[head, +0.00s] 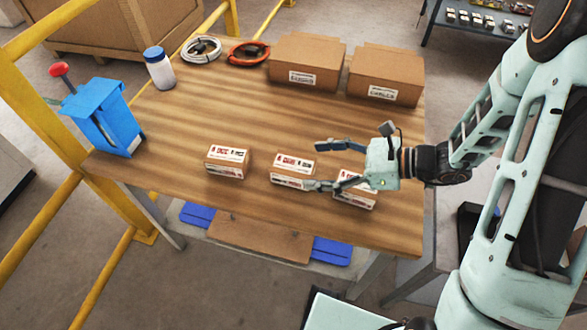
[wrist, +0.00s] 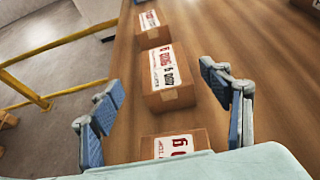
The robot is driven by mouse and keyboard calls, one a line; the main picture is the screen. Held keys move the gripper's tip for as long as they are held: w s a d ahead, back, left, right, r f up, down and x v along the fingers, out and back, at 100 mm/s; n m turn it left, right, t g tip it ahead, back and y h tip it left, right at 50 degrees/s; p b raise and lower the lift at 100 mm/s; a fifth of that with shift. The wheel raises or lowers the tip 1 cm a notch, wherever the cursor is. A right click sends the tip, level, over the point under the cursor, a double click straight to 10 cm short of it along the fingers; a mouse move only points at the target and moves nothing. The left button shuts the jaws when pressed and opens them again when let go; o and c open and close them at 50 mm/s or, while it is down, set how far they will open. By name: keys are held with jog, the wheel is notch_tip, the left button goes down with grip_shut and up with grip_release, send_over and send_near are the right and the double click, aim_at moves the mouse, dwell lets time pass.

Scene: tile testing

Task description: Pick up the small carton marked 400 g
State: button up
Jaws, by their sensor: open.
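Three small brown cartons with white labels and red and black print stand in a row along the table's front: left (head: 228,160), middle (head: 292,170) and right (head: 355,190). The printed weights are too small or blurred to read surely, so I cannot tell which is marked 400 g. My gripper (head: 322,166) is open and empty, pointing left above the right carton, fingertips near the middle one. In the wrist view, the middle carton (wrist: 175,98) lies ahead between the open fingers (wrist: 160,92). The right carton (wrist: 175,145) is partly cut off by my gripper's body; the left one (wrist: 152,38) is beyond.
Two larger cartons (head: 305,63) (head: 384,75) stand at the table's back right. Cable coils (head: 201,48) (head: 248,52), a white bottle (head: 159,70) and a blue box with a red knob (head: 104,115) are further left. The wooden table (head: 230,110) is clear in the middle. Yellow rails (head: 45,115) stand left.

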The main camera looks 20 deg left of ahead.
aim_at(289, 163)
jog(key=x, duration=0.4)
jog(key=b+x, duration=0.1)
jog(key=x, duration=0.1)
jog(key=shift+w, duration=0.25)
jog(key=c, duration=1.6)
jog(key=shift+r, duration=0.1)
jog(key=shift+r+p, duration=0.7)
jog(key=shift+r, duration=0.05)
notch_tip(289, 163, up, 2)
jog(key=shift+r+p, duration=0.1)
jog(key=shift+p, duration=0.75)
jog(key=s+r+p, duration=0.2)
jog(key=s, duration=0.1)
jog(key=s+r+p, duration=0.3)
jog(key=s+d+r+p, duration=0.1)
jog(key=s+r+p, duration=0.1)
jog(key=s+r, duration=0.1)
jog(key=shift+s, duration=0.25)
